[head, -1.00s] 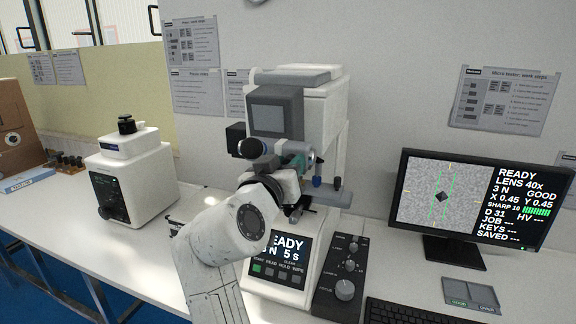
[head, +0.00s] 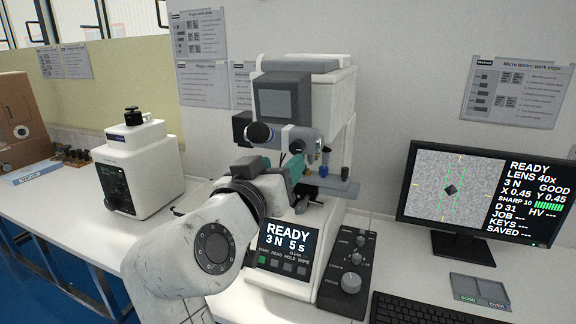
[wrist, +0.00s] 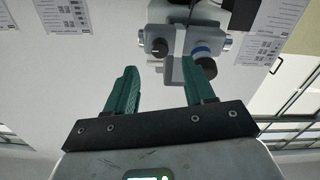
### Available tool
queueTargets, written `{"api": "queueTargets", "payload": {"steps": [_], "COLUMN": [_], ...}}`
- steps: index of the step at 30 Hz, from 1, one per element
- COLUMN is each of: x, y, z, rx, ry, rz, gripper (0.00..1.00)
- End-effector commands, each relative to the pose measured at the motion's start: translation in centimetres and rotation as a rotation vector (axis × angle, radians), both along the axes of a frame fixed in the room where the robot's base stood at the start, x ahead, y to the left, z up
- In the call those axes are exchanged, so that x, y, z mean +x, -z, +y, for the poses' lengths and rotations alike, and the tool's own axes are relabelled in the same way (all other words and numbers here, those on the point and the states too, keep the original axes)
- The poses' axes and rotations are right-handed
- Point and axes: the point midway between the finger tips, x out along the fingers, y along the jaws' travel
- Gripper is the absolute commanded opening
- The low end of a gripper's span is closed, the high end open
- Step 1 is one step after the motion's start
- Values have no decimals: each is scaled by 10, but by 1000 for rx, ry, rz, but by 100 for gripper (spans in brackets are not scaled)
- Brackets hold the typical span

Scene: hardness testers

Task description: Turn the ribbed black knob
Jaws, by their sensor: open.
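In the wrist view, a dark round knob with a blue ring (wrist: 202,54) shows near the right finger's tip, and a smaller dark knob (wrist: 160,47) shows beyond the gap between the fingers. I cannot make out ribs on either. My gripper (head: 292,168) has green fingers and is just below the tester's head, partly hidden by my wrist. In the wrist view my gripper (wrist: 159,68) is open, with nothing held.
A monitor (head: 479,195), keyboard (head: 412,308) and two-part tray (head: 479,289) are to the right. A second white tester (head: 140,165) stands left. Bench is clear between the testers.

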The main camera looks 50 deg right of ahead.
Motion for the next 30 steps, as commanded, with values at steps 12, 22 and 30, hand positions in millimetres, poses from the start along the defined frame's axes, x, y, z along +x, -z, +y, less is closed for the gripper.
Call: {"api": "queueTargets", "payload": {"steps": [12, 22, 30], "x": [-9, -9, -6], "y": [-1, 0, 19], "z": [25, 24, 18], "rx": [0, 0, 15], "ry": [1, 0, -25], "rz": [0, 0, 36], "gripper": [54, 54, 54]}}
